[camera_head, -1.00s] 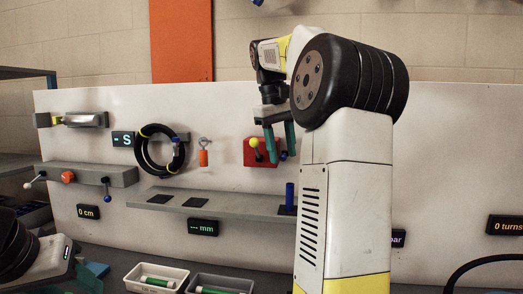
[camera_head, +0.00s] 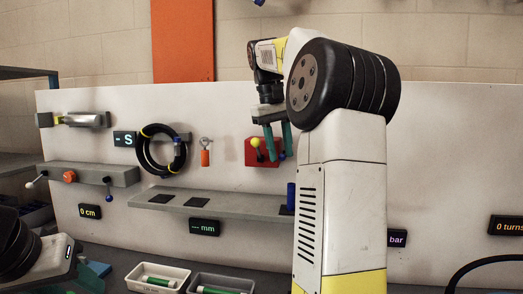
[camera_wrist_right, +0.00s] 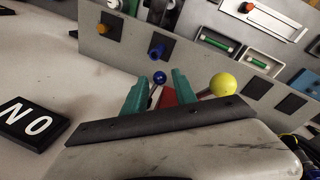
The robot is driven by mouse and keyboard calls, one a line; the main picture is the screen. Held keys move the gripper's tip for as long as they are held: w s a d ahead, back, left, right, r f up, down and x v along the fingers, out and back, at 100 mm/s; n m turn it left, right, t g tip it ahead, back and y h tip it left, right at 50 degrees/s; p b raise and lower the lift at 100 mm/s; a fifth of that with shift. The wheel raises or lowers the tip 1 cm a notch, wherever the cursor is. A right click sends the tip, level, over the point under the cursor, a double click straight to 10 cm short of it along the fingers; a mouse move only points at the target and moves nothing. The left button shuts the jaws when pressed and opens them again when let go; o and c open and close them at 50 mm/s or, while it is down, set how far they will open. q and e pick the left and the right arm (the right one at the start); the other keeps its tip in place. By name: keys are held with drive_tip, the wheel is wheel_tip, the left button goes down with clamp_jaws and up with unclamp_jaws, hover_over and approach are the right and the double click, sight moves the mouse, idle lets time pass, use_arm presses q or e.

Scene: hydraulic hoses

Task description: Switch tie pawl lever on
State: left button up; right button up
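A red block (camera_head: 257,152) on the white panel carries a lever with a yellow ball (camera_head: 255,142) and a second one with a blue ball (camera_head: 282,156). I cannot tell which is the tie pawl lever. My right gripper (camera_head: 279,154) is in front of the block, its teal fingers apart. In the right wrist view, the blue ball (camera_wrist_right: 159,77) shows between the fingertips (camera_wrist_right: 167,80), and the yellow ball (camera_wrist_right: 223,84) is outside them. Contact cannot be told. My left gripper (camera_head: 92,274) is low at the left, its fingers unclear.
A shelf (camera_head: 170,208) with dark pads and a blue cylinder (camera_head: 291,196) runs below the block. A black hose coil (camera_head: 146,160) hangs left of it. Trays (camera_head: 158,286) with green rods stand below. A black sign (camera_wrist_right: 32,122) is in the wrist view.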

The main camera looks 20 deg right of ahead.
drive_tip(key=shift+o, duration=0.4)
wheel_tip(320, 180, up, 8)
drive_tip(key=a, duration=0.1)
drive_tip(key=shift+a+f, duration=0.2)
drive_tip(key=shift+a, duration=0.05)
drive_tip(key=shift+s, duration=0.15)
idle(0.4)
